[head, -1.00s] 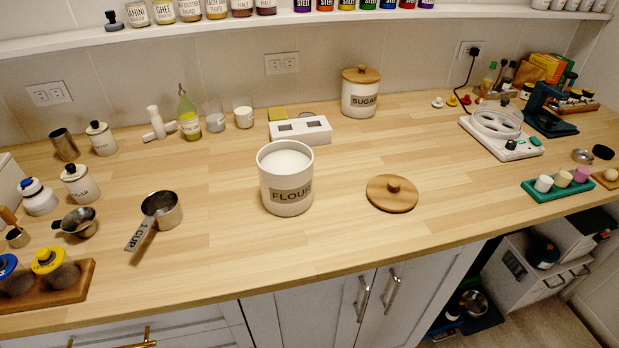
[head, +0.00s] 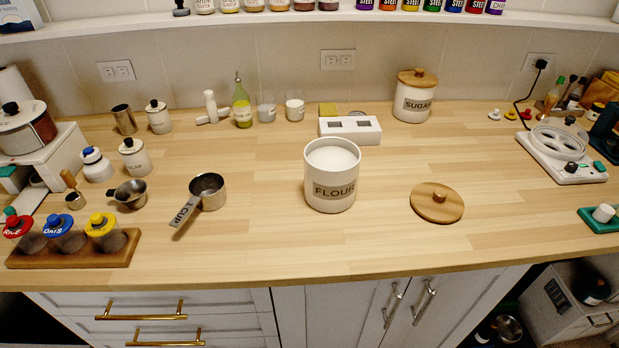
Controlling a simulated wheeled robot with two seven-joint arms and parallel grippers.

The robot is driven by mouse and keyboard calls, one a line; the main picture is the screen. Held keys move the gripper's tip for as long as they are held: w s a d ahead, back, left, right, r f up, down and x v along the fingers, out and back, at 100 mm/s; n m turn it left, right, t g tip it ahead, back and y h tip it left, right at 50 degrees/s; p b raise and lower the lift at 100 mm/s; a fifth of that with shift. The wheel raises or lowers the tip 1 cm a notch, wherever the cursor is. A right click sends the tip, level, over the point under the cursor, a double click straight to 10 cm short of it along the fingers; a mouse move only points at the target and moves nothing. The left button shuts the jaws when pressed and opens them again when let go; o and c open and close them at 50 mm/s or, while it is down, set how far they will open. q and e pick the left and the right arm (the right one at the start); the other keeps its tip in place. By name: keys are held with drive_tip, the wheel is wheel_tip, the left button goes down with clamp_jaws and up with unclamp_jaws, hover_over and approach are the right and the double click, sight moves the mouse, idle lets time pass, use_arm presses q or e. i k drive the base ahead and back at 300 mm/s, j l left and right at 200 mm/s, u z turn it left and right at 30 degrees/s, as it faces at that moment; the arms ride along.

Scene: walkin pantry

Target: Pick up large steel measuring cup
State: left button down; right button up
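The large steel measuring cup (head: 209,192) rests on the wooden counter, left of the middle. Its bowl opens upward. Its flat handle (head: 184,211), marked "1 CUP", points toward the front left. Nothing touches the cup. Neither of my grippers is in the head view.
An open white FLOUR canister (head: 332,178) stands right of the cup, with a wooden lid (head: 437,203) farther right. A small steel pouring cup (head: 129,194) and a wooden rack (head: 75,249) of jars sit to the left. The counter (head: 255,242) around the cup is clear.

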sight(208, 191)
drive_tip(key=k+j+z, duration=0.1)
drive_tip(key=k+j, duration=0.3)
drive_tip(key=j, duration=0.15)
drive_tip(key=k+j+z, duration=0.15)
drive_tip(key=k+j, duration=0.3)
drive_tip(key=j, duration=0.1)
